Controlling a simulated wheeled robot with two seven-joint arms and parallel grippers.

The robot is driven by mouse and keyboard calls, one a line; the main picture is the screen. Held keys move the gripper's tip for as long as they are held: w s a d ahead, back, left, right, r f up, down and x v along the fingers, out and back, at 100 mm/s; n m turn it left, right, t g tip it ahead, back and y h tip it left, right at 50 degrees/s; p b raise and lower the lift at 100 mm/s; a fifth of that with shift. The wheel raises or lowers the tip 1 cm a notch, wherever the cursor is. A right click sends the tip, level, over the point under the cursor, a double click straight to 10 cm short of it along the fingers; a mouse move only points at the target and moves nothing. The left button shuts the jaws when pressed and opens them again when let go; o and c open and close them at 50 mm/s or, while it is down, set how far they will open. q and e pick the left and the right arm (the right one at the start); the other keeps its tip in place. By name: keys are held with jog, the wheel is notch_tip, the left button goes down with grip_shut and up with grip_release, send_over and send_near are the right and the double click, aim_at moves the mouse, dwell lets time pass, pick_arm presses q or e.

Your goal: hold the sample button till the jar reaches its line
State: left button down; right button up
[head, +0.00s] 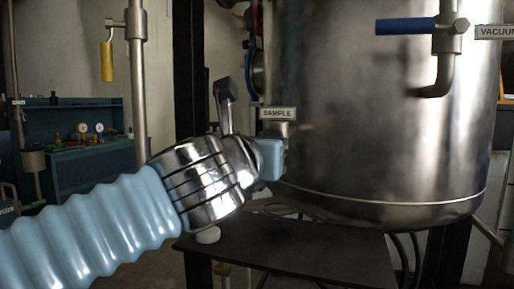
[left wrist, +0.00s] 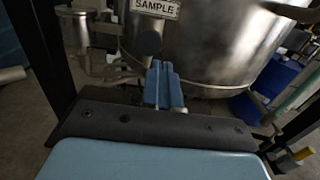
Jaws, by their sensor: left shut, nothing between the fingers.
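The SAMPLE label (head: 277,113) is fixed at the left side of the big steel vessel (head: 370,130); the label also shows in the left wrist view (left wrist: 155,8). Just below it in the left wrist view is a dark round knob (left wrist: 149,42), perhaps the sample button. My left gripper (head: 271,160) is just below the label in the head view, its light-blue fingers shut and empty. In the left wrist view the fingers (left wrist: 165,88) are together, with their tips just below the knob; I cannot tell whether they touch it. I cannot make out the jar or its line. My right gripper is not in view.
A dark plate (head: 300,258) lies under the vessel, with a small white round piece (head: 208,236) at its left. A blue-handled valve labelled VACUUM (head: 405,26) is at upper right. A yellow-handled pipe (head: 107,60) and a blue bench (head: 95,160) are at left.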

pick_arm(q)
jog(key=x, duration=0.6)
jog(key=shift+w+p, duration=0.25)
jog(key=shift+p, duration=0.2)
jog(key=shift+p+x, duration=0.5)
jog(key=shift+x, duration=0.3)
jog(key=shift+r, duration=0.15)
dwell(1.5)
dwell(4.5)
